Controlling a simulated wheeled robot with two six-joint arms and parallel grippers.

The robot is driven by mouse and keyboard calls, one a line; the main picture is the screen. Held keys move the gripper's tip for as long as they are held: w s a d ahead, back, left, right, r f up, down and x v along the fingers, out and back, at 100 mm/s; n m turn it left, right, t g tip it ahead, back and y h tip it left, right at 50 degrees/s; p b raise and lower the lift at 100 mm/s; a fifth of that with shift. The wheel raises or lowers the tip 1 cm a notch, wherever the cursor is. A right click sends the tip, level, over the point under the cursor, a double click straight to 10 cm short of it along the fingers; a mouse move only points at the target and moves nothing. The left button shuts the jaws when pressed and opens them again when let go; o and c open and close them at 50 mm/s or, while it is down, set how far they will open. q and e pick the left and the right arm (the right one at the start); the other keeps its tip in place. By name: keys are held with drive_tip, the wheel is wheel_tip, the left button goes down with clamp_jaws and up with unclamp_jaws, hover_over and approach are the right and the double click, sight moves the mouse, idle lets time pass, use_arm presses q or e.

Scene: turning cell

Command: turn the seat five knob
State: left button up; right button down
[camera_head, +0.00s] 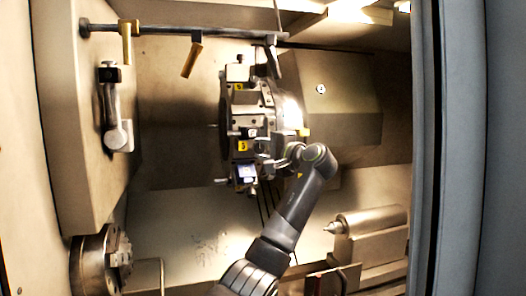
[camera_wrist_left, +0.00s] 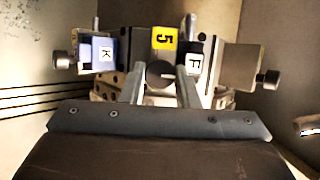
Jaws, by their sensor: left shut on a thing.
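The seat five knob (camera_wrist_left: 159,73) is a dark round knob just below a yellow label with a black 5 (camera_wrist_left: 163,38) in the left wrist view. My left gripper (camera_wrist_left: 161,78) has one finger on each side of the knob and is shut on it. In the head view, my left gripper (camera_head: 266,164) reaches the lower right side of the tool turret (camera_head: 252,98). The knob cannot be made out there. My right gripper is in neither view.
Blocks lettered K (camera_wrist_left: 106,53) and F (camera_wrist_left: 194,66) flank the label, with side knobs (camera_wrist_left: 62,61) farther out. A chuck (camera_head: 92,262) is at lower left and a pointed tailstock (camera_head: 365,223) at lower right. A grey door edge (camera_head: 452,150) stands at right.

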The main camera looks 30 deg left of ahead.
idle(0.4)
use_arm(q)
drive_tip(key=o, duration=1)
drive_tip(key=shift+c, duration=0.2)
drive_tip(key=shift+d, duration=0.1)
drive_tip(key=shift+s+d+f, duration=0.1)
drive_tip(key=shift+d, duration=0.2)
drive_tip(key=b+v, duration=0.5)
drive_tip(key=v, duration=1.1)
drive_tip(key=shift+d+r+b, duration=0.2)
drive_tip(key=shift+d+b, duration=0.1)
drive_tip(key=shift+b, duration=0.05)
drive_tip(key=shift+s, duration=0.1)
